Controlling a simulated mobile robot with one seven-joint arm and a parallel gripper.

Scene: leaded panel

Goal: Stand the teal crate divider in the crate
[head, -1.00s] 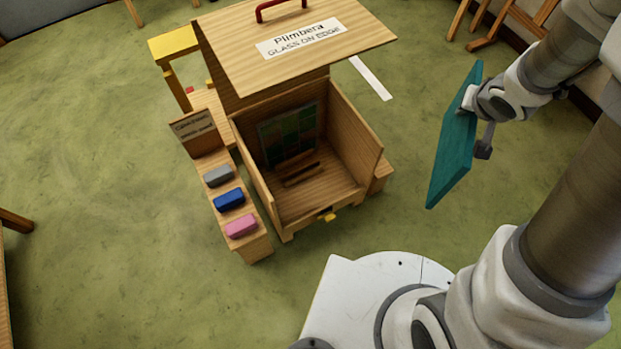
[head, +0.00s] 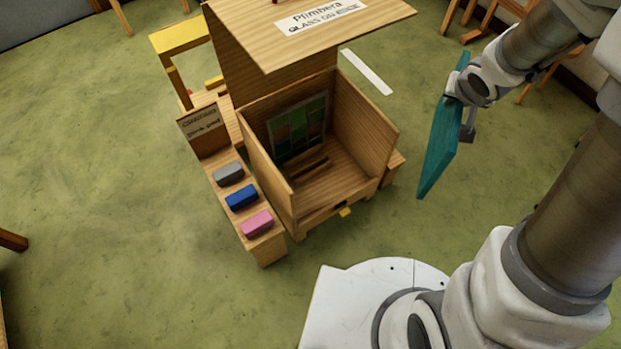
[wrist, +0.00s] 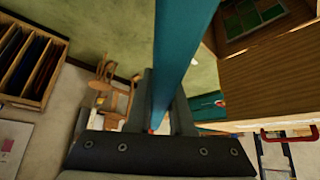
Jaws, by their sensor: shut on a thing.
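The teal crate divider (head: 438,145) is a flat panel hanging upright, slightly tilted, to the right of the crate and apart from it. My gripper (wrist: 161,125) is shut on the divider, seen edge-on in the wrist view (wrist: 180,50). In the head view the fingers are mostly hidden behind the panel and wrist. The wooden crate (head: 268,175) has its lid raised at the back, and its front side is low. Inside, a leaded panel of green and dark squares (head: 299,128) stands against the back wall, with dark slotted strips on the floor before it.
A side bench left of the crate holds grey (head: 229,173), blue (head: 241,197) and pink (head: 257,222) blocks and a small sign (head: 202,120). The raised lid (head: 330,35) overhangs the crate's back. A yellow-topped stand (head: 180,37) is behind. Green floor lies between crate and divider.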

